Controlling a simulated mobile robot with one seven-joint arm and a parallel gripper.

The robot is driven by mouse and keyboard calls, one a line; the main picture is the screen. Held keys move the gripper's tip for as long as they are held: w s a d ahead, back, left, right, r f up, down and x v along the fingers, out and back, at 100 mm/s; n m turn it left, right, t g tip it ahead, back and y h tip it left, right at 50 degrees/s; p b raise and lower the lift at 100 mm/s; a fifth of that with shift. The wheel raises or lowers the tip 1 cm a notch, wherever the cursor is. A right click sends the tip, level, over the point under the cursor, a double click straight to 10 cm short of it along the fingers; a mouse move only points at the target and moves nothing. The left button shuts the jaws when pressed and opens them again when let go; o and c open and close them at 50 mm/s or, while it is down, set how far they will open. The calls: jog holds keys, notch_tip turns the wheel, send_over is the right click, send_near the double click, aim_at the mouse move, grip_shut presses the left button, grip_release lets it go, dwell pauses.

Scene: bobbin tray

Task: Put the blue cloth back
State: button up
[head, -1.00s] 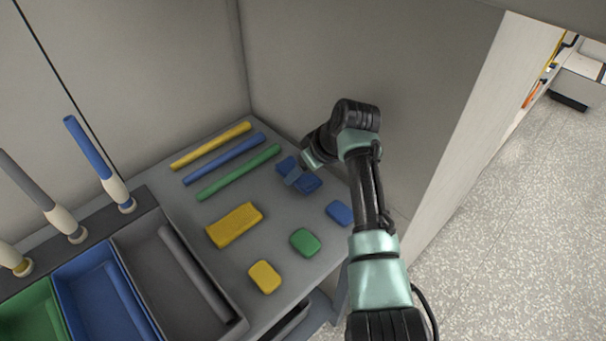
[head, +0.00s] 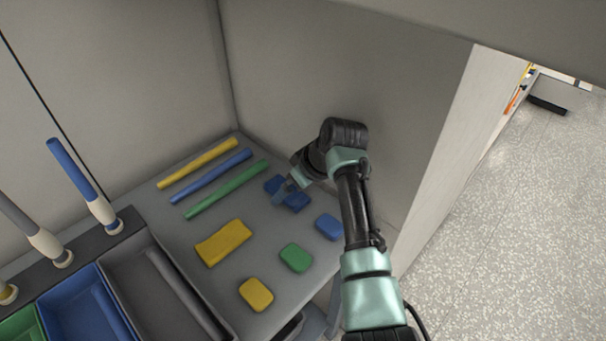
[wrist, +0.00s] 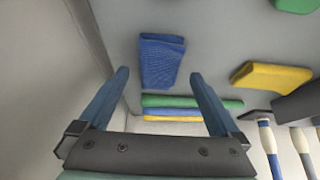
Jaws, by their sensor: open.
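The blue cloth (head: 296,201) lies folded on the grey shelf near the right wall, beside the ends of the rods. In the wrist view the cloth (wrist: 160,62) lies ahead of and between the fingers. My gripper (head: 283,193) is open and reaches over the cloth from the right, hiding part of its middle in the head view. In the wrist view both blue fingers (wrist: 159,74) stand apart with nothing between them that I can see held. I cannot tell how high the fingertips are above the cloth.
Yellow, blue and green rods (head: 228,188) lie behind left. A blue sponge (head: 328,227), green sponge (head: 295,257), yellow sponge (head: 256,294) and yellow cloth (head: 222,242) lie nearer. Bins (head: 84,309) and upright handled tools (head: 100,208) stand left. The right wall (head: 400,110) is close to my arm.

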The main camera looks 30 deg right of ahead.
jog(key=p+v, duration=0.1)
jog(key=v, duration=0.9)
jog(key=shift+s+r, duration=0.2)
jog(key=shift+r, duration=0.1)
jog(key=shift+d, duration=0.1)
